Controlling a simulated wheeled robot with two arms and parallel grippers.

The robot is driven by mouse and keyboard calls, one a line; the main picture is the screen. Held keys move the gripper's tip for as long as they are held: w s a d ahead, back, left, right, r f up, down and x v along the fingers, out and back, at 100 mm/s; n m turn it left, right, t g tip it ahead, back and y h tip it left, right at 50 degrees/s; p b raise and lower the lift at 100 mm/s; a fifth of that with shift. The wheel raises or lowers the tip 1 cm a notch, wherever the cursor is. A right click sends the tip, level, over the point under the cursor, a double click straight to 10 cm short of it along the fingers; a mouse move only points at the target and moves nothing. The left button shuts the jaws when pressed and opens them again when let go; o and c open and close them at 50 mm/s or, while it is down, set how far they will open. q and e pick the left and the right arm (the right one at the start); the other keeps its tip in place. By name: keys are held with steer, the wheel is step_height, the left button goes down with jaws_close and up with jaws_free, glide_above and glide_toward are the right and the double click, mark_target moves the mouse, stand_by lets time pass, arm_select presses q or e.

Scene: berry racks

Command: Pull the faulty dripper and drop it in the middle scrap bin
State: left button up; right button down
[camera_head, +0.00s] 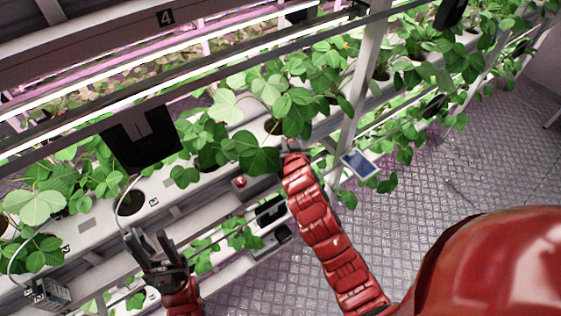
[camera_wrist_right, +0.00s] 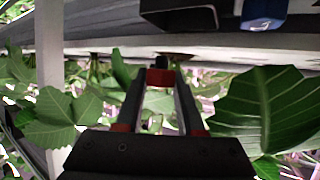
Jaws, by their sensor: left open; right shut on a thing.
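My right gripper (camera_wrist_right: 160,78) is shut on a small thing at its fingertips. In the right wrist view a red piece and a small dark piece (camera_wrist_right: 159,62) show there, under the edge of a pale channel; I cannot tell whether this is the dripper. My left gripper (camera_head: 158,243) is open, fingers up, in front of the lower left channel. A thin pale tube (camera_head: 122,208) curves from a dark planting hole (camera_head: 131,202) down towards it; contact is unclear. I cannot make out a middle scrap bin.
Leafy plants (camera_head: 228,106) crowd the white channel (camera_head: 96,222). A rack post (camera_head: 361,75) and a blue-white panel (camera_head: 360,164) stand right of my right arm. Dark boxes (camera_head: 271,209) sit low behind it. A black box (camera_wrist_right: 178,14) and a blue one (camera_wrist_right: 264,13) show close by. The floor (camera_head: 430,185) is clear.

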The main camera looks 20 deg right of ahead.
step_height(320, 180, down, 5)
steer(key=shift+b, duration=1)
steer(key=shift+s, duration=0.1)
steer(key=shift+c, duration=2.2)
jaws_free()
steer(key=shift+s, duration=0.1)
